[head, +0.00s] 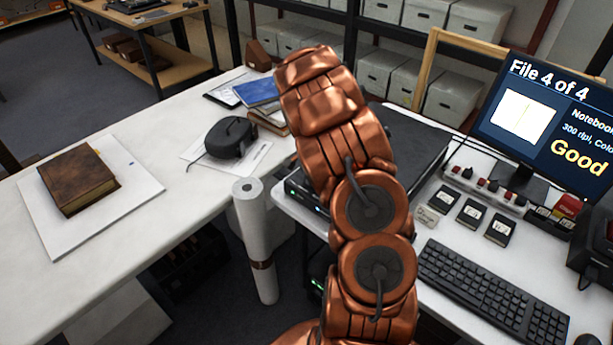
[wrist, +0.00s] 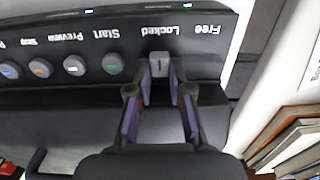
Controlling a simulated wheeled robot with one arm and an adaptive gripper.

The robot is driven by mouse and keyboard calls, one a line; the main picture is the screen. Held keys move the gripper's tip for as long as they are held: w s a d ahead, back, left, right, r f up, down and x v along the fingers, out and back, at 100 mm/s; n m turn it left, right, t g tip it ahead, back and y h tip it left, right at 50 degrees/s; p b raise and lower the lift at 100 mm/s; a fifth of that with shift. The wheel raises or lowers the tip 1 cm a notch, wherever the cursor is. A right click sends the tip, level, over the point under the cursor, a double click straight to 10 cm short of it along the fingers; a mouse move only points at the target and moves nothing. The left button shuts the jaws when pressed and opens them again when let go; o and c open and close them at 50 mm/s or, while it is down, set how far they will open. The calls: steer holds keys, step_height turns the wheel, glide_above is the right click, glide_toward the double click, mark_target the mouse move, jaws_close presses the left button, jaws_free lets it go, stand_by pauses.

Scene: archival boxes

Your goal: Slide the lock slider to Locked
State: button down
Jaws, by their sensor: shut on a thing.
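In the wrist view, which shows the labels upside down, the lock slider (wrist: 158,63) is a small grey block on the dark front panel (wrist: 100,45) of the scanner. It sits beside the word Locked, with the word Free farther right. My gripper (wrist: 161,82) has its purple-padded fingers closed around the slider, one on each side. In the head view the black scanner (head: 408,140) stands on the white desk, partly behind my copper arm. My gripper and the slider are hidden there.
Round Start, Preview and other buttons (wrist: 113,64) line the panel to the left of the slider. Books (wrist: 290,135) lie close by at right in the wrist view. In the head view, a monitor (head: 545,125), a keyboard (head: 490,290) and a paper roll (head: 254,235) surround the arm.

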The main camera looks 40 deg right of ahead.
steer(key=shift+s+d+r, duration=0.1)
steer(key=shift+d, duration=0.1)
steer(key=c, duration=1.3)
jaws_free()
steer(key=shift+s, duration=0.1)
steer(key=shift+o, duration=1.3)
steer(key=shift+a, duration=0.1)
step_height(320, 180, up, 12)
